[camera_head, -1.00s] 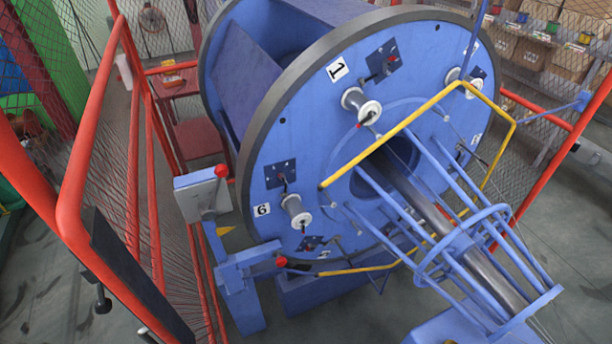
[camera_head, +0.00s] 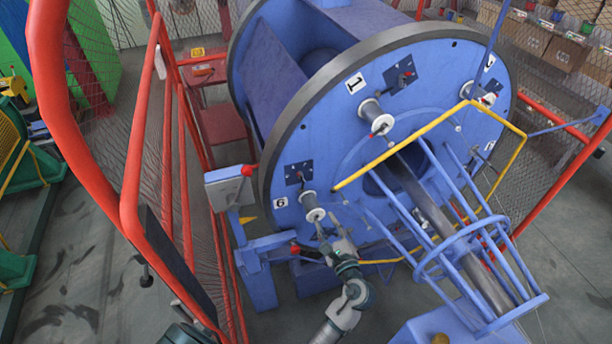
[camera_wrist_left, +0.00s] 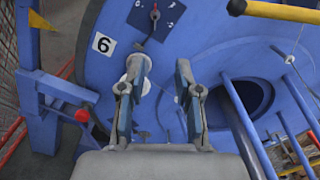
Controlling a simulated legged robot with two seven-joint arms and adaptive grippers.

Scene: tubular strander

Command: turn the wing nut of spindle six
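The blue strander disc carries the number 6 label (camera_head: 281,202), which also shows in the wrist view (camera_wrist_left: 103,43). Beside it is spindle six (camera_head: 311,205), a pale short spool. In the wrist view, spindle six (camera_wrist_left: 146,66) is partly covered by the left-hand finger. I cannot make out its wing nut; the finger may hide it. My left gripper (camera_head: 328,226) is just below and right of the spindle in the head view. In the wrist view my left gripper (camera_wrist_left: 160,85) has its fingers wide apart with nothing between them. I cannot tell whether it touches the spindle. My right gripper is not in view.
A yellow bar (camera_head: 400,142) and blue tubes (camera_head: 428,200) stand right of the spindle. A grey box (camera_head: 228,187) with a red knob is at the left. A blue post (camera_wrist_left: 38,95) is left in the wrist view. Red railings (camera_head: 132,170) run along the left side.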

